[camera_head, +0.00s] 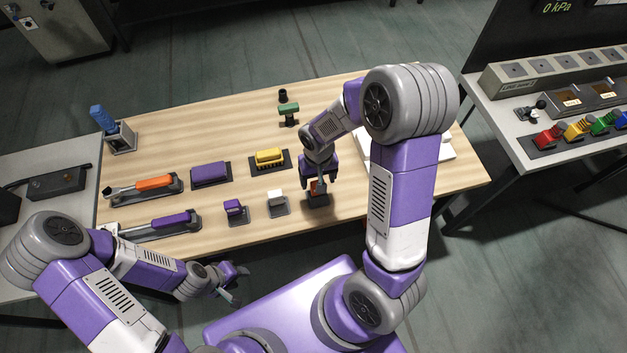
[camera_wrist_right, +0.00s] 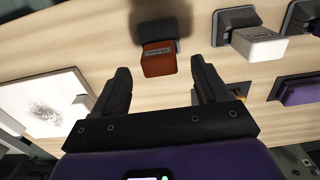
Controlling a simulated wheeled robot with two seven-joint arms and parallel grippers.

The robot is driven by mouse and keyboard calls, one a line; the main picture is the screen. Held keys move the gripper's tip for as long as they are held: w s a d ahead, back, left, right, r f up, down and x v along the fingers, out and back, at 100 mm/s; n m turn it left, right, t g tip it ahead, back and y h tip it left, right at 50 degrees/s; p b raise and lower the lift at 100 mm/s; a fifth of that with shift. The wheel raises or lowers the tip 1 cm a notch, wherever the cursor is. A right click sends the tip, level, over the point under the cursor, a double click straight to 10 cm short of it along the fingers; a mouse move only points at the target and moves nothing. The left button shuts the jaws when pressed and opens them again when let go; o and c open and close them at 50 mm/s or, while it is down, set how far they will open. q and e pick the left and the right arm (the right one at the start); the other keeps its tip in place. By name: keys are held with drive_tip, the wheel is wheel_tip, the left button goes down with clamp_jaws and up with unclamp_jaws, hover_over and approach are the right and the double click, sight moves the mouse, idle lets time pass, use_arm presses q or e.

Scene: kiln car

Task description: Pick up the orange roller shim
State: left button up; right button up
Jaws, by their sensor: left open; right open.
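The orange roller shim (camera_head: 317,187) stands on a small dark base near the front edge of the wooden table, partly hidden by my right gripper (camera_head: 319,177). In the right wrist view the shim (camera_wrist_right: 158,58) is an orange-red block with a small dark label. My right gripper (camera_wrist_right: 160,75) is open and empty, with the shim showing between and just beyond its fingertips. I cannot tell how far apart they are in depth. My left gripper (camera_head: 236,284) is open and empty, in front of the table's edge.
A white block (camera_head: 277,197) and a purple block (camera_head: 233,207) stand on dark bases left of the shim. A white slab (camera_wrist_right: 45,105) lies nearby.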

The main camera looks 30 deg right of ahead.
wheel_tip(320, 180, down, 6)
drive_tip(key=shift+r+b, duration=0.1)
drive_tip(key=shift+b, duration=0.3)
drive_tip(key=shift+s, duration=0.1)
drive_tip(key=c, duration=1.2)
drive_tip(key=shift+o, duration=0.2)
drive_tip(key=shift+r, duration=0.15)
